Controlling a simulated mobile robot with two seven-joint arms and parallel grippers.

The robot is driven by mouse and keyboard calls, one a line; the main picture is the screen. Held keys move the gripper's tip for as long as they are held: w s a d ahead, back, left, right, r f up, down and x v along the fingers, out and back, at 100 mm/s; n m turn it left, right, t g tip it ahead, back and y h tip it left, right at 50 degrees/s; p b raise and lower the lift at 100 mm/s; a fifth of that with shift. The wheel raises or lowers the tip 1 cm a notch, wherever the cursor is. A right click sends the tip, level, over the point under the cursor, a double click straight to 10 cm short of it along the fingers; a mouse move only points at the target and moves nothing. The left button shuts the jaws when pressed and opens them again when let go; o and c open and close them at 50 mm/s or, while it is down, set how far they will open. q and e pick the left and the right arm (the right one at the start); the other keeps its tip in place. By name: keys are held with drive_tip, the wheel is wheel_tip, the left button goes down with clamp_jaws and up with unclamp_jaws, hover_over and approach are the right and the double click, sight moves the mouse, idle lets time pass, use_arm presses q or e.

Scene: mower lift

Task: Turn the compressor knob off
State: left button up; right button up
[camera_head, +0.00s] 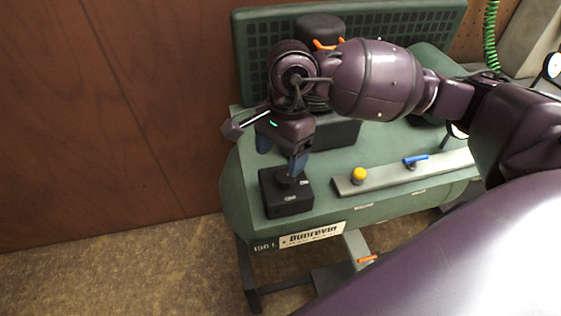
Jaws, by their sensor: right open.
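The compressor (318,215) is a green tank unit with a green grille behind it and a white label on its front. A black box (287,199) with small white marks sits on the left end of the tank. The dark knob (285,181) is on top of this box and is partly hidden by my fingers. My right gripper (280,156) comes in from the right and points down. Its blue fingers are apart, one at the knob and one farther left. I cannot tell whether a finger touches the knob. My left gripper is not in view.
A grey bar (385,176) on the tank carries a yellow knob (358,174) and a blue lever (415,159). An orange valve handle (368,259) is low at the front. A gauge (552,66) and green coiled hose (491,35) are at right. A brown wall stands left.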

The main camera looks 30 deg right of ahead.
sight(286, 172)
drive_tip(key=shift+t+h, duration=0.5)
drive_tip(key=shift+h, duration=0.4)
drive_tip(key=d+f, duration=0.1)
drive_tip(key=f, duration=0.1)
drive_tip(key=w+f, duration=0.1)
drive_tip(key=f, duration=0.2)
drive_tip(key=w+d+f, duration=0.1)
drive_tip(key=f, duration=0.1)
drive_tip(key=shift+d+f+b, duration=0.3)
drive_tip(key=shift+f+b, duration=0.05)
drive_tip(key=shift+b, duration=0.05)
drive_tip(key=shift+f, duration=0.8)
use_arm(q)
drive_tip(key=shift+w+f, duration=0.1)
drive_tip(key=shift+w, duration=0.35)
use_arm(e)
drive_tip(key=c, duration=0.9)
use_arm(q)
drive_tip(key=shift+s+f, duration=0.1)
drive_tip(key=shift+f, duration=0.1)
